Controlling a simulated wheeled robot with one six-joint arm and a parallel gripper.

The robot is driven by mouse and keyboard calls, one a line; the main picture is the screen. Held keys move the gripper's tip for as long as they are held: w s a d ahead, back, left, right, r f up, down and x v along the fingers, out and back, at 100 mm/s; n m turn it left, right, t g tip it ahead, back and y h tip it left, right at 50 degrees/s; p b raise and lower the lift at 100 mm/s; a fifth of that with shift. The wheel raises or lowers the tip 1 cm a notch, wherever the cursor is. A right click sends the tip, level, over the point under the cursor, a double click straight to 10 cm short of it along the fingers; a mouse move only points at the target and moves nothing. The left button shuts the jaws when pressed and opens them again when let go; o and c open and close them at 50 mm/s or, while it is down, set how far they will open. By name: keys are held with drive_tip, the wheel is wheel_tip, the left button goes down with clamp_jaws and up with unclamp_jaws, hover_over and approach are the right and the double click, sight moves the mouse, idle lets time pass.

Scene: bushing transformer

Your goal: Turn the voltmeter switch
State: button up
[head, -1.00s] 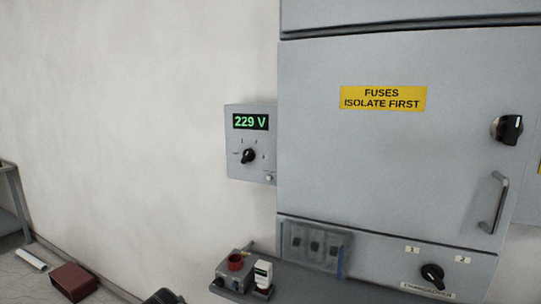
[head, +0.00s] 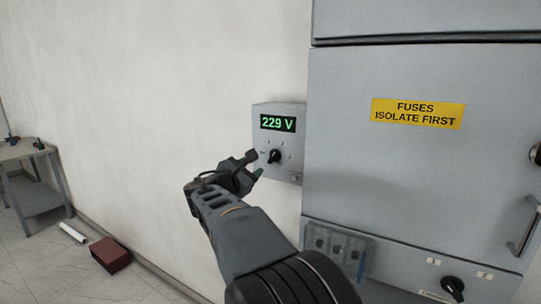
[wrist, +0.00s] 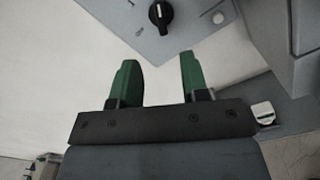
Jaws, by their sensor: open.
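The voltmeter (head: 279,140) is a grey box on the wall beside the cabinet, with a green display reading 229 V. Its black rotary switch (head: 274,157) sits below the display among small position marks. The switch also shows at the top of the wrist view (wrist: 160,14), its white line pointing roughly upward there. My gripper (head: 256,164) is open and empty, just left of and below the switch in the head view. In the wrist view its two green fingers (wrist: 156,76) are apart, and the switch lies beyond their tips, not touched.
A grey cabinet (head: 400,180) with a yellow fuse label stands right of the voltmeter. Its lower panel has a changeover knob (head: 452,286) and a clear fuse cover (head: 337,245). A small round button (wrist: 218,17) sits near the switch. The wall to the left is bare.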

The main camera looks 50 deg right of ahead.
sight(273, 156)
drive_tip(key=p+x, duration=0.3)
drive_tip(key=x, duration=0.9)
clamp_jaws()
